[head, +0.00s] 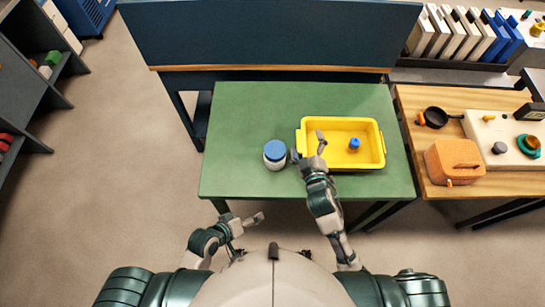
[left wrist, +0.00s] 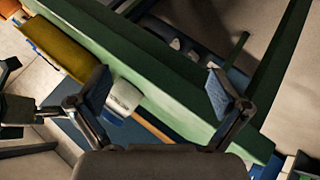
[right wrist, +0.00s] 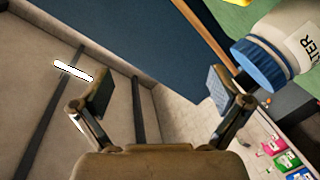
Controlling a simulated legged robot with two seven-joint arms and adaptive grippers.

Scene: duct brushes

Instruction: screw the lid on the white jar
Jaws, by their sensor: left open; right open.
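The white jar (head: 275,163) stands upright on the green table, left of the yellow bin. A blue lid (head: 275,149) sits on its mouth; how tightly it is seated cannot be told. The jar (right wrist: 299,40) and lid (right wrist: 263,64) also show in the right wrist view, at the upper right, beyond one finger. My right gripper (head: 308,148) is open and empty, just right of the jar, over the bin's left end. My left gripper (head: 245,223) is open and empty, in front of the table's near edge. In the left wrist view a white shape (left wrist: 125,95), probably the jar, is partly hidden by a finger.
The yellow bin (head: 376,163) holds a small blue object (head: 354,144). The green table (head: 235,110) is clear at its left and back. A wooden table (head: 413,101) at the right carries an orange box (head: 455,161) and a black pan (head: 436,117). A dark blue panel (head: 255,35) stands behind.

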